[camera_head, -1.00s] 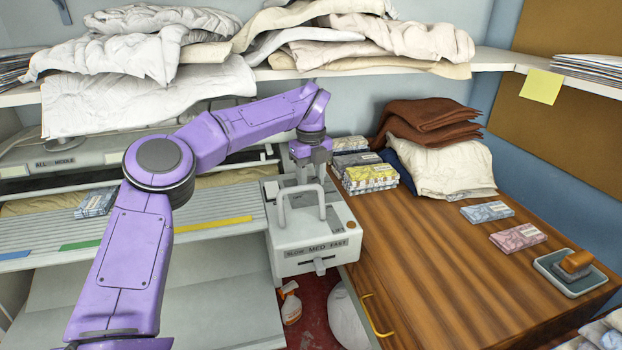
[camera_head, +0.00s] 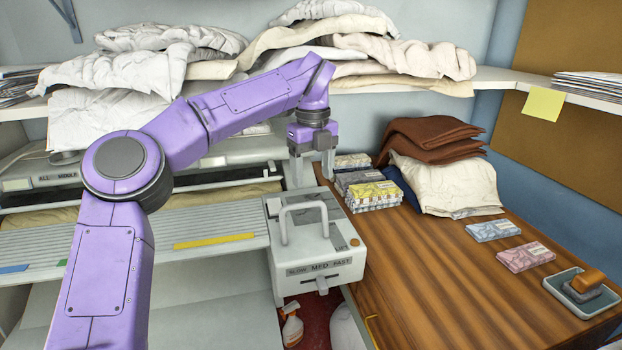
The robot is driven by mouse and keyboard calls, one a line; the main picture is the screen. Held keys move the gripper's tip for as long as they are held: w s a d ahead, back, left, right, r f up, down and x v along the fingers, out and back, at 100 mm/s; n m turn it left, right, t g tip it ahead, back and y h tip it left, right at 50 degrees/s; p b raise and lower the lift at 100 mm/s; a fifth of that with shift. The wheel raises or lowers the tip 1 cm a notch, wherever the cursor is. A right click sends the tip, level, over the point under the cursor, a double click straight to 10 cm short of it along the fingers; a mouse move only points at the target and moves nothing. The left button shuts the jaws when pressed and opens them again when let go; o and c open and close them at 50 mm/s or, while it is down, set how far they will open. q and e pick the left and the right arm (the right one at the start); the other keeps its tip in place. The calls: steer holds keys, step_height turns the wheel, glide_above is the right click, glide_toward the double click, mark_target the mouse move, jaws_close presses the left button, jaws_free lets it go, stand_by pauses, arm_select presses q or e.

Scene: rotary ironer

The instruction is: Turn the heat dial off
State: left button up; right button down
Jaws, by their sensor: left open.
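The ironer's white end box (camera_head: 318,262) has a raised handle (camera_head: 283,222) on top and a label reading SLOW MED FAST with a small lever below it. A small orange spot shows at its right front corner. I cannot clearly make out a heat dial; the gripper or box may hide it. My left gripper (camera_head: 313,174) is open and points down just behind the box's back edge, with nothing seen between its fingers. My right gripper is not in view.
A wooden table (camera_head: 430,275) stands right of the box, with packet stacks (camera_head: 374,194), brown folded cloth (camera_head: 430,145), a pale cushion-like cloth (camera_head: 450,185) and a tray (camera_head: 583,299). A shelf of white linen (camera_head: 160,75) runs above my arm. A spray bottle (camera_head: 292,327) stands below.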

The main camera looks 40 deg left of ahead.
arm_select(q)
steer(key=s+d+r+b, duration=0.1)
steer(key=s+d+r, duration=0.2)
steer(key=s, duration=0.4)
steer(key=shift+d+r, duration=0.15)
steer(key=shift+d, duration=0.55)
